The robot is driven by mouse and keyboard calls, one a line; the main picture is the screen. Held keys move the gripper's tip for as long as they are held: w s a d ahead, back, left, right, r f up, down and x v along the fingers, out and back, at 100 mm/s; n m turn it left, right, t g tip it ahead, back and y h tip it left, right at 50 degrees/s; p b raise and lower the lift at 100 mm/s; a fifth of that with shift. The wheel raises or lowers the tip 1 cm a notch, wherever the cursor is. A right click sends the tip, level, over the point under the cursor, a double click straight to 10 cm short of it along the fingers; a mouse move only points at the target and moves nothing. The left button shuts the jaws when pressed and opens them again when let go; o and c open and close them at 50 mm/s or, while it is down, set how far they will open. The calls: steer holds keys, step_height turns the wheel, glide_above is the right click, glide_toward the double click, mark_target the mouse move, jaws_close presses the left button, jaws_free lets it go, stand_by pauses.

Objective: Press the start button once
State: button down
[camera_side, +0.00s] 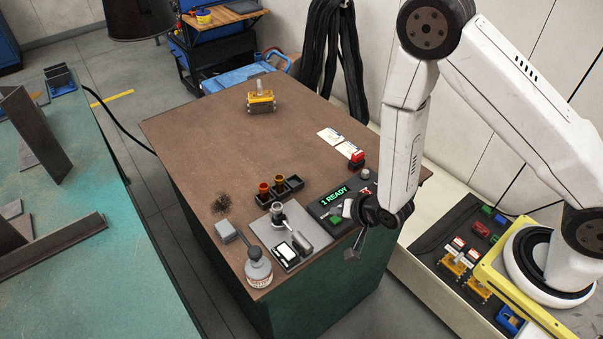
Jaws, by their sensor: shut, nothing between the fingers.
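A dark control panel (323,211) lies at the right front of the brown table, with a lit green display (338,195) reading "1 READY". Below the display are a small green part (334,218) and a pale part (347,208); I cannot tell which part is the start button. A red button-like part (357,157) stands behind the panel. My gripper (353,254) is shut and empty. It points down by the table's right front edge, in front of the panel in the picture. My wrist hides part of the panel's right end.
A grey plate with a small fixture (279,217), a bottle (258,270) and a black tray with coloured-top containers (285,188) stand left of the panel. A yellow clamp (261,99) stands at the back. The table's middle is clear.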

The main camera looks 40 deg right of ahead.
mark_target(338, 221)
steer(key=shift+f, duration=0.85)
stand_by(1.0)
steer(key=shift+r, duration=0.9)
steer(key=shift+r, duration=0.15)
steer(key=shift+r, duration=2.35)
